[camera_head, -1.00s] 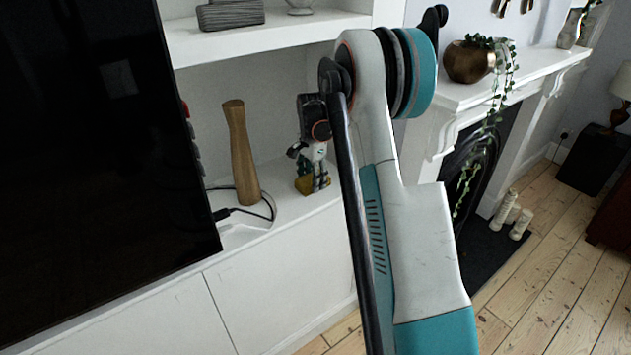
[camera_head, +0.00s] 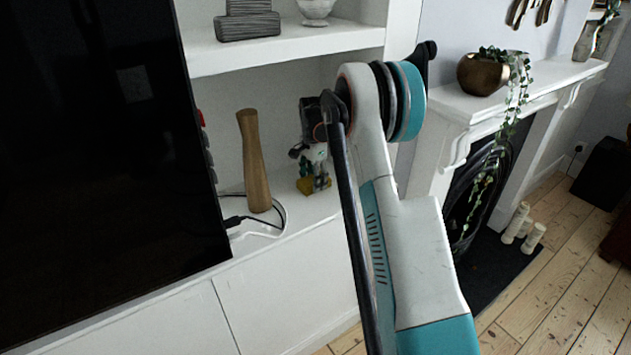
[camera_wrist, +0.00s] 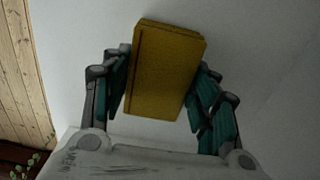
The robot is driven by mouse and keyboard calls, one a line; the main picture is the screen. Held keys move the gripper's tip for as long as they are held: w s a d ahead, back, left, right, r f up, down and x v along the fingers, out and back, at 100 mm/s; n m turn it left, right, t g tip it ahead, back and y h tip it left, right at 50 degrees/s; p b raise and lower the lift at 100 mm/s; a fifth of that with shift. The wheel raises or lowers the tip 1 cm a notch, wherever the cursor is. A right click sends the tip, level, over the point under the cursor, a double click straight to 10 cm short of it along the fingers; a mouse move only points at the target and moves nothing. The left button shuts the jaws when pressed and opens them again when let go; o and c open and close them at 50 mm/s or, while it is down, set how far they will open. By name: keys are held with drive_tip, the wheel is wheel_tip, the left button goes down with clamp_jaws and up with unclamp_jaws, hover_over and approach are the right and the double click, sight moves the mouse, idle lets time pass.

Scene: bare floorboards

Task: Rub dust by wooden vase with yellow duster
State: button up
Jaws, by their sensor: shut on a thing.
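The wooden vase (camera_head: 254,160) is tall and tan and stands upright on the white cabinet shelf, right of the black screen. My gripper (camera_wrist: 160,85) is shut on the yellow duster (camera_wrist: 165,70), a flat yellow block held between the teal finger pads in the wrist view. In the head view, the duster (camera_head: 312,185) shows low beneath my gripper (camera_head: 313,160), to the right of the vase and apart from it. I cannot tell whether the duster touches the shelf. No dust can be made out near the vase.
A large black screen (camera_head: 100,150) stands at left. Black cables (camera_head: 238,219) lie around the vase's base. An upper shelf (camera_head: 290,48) holds a grey ornament (camera_head: 247,22) and a bowl (camera_head: 315,10). A fireplace mantel (camera_head: 510,90) with a trailing plant (camera_head: 490,170) is at right.

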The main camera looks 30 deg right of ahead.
drive_tip(key=shift+w+a+r, duration=0.1)
drive_tip(key=shift+w, duration=1.85)
drive_tip(key=shift+w+p, duration=0.4)
drive_tip(key=shift+w, duration=1.05)
drive_tip(key=shift+r+p, duration=1.6)
drive_tip(key=shift+r, duration=1.3)
